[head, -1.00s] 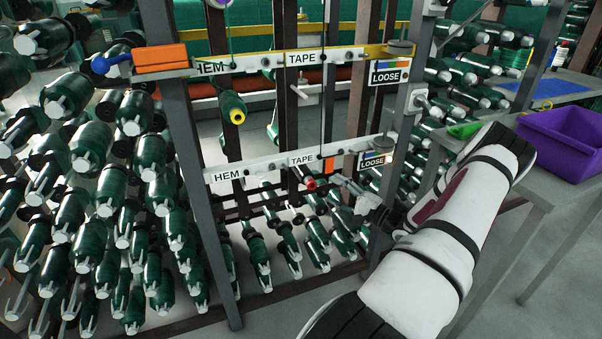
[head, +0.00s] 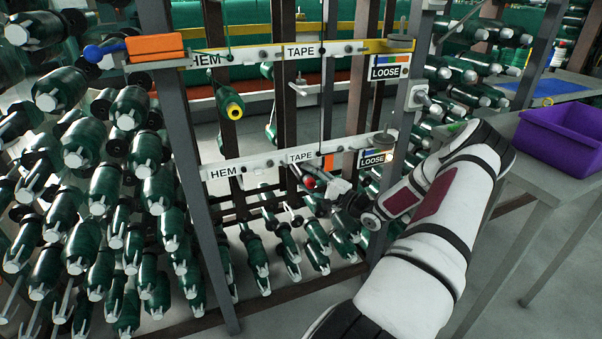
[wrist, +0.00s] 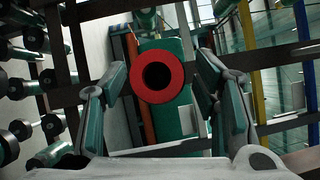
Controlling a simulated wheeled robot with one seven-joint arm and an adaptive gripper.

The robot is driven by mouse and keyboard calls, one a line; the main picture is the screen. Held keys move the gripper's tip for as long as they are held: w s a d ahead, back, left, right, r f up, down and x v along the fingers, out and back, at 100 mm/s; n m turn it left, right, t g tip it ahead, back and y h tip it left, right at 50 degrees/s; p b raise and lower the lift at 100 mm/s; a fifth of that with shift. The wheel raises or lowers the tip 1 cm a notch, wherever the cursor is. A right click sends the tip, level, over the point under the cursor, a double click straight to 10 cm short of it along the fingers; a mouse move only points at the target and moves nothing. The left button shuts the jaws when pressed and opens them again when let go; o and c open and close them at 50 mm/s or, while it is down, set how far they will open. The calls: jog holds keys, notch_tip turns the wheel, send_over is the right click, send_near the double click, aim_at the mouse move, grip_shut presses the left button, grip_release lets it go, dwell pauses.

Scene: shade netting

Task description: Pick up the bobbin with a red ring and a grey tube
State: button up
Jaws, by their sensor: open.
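The bobbin with a red ring (head: 310,183) is below the lower TAPE label in the head view, mostly hidden by my gripper (head: 322,185). In the wrist view its red ring (wrist: 157,99) faces me, with a dark round tube opening and a green body behind it. I cannot tell the tube's colour. My gripper (wrist: 160,75) is open, one finger on each side of the ring. The ring sits between the fingertips in the picture, with a gap on both sides. I cannot tell how far ahead it is.
A yellow-ended green bobbin (head: 235,110) hangs on the upper level. White rails with HEM, TAPE and LOOSE labels (head: 372,158) cross above my gripper. Dark uprights (head: 190,150) frame the space. Green bobbins crowd the left. A purple bin (head: 570,140) stands on the right table.

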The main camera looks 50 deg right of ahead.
jog(key=shift+c, duration=0.2)
jog(key=c, duration=1.3)
jog(key=shift+o, duration=0.2)
jog(key=shift+r+p, duration=0.15)
jog(key=shift+p, duration=0.2)
jog(key=s+a+p, duration=0.2)
jog(key=s+a, duration=0.3)
jog(key=s, duration=0.3)
jog(key=s+a+p, duration=0.3)
jog(key=s+a, duration=0.2)
jog(key=s, duration=0.3)
jog(key=shift+s+a+p, duration=0.25)
jog(key=shift+s+p, duration=0.2)
jog(key=shift+s, duration=0.15)
jog(key=s+a+p, duration=0.3)
jog(key=s+a, duration=0.2)
jog(key=s, duration=0.3)
jog(key=s+a+p, duration=0.3)
jog(key=s+a, duration=0.2)
jog(key=s, duration=0.3)
jog(key=shift+s, duration=0.3)
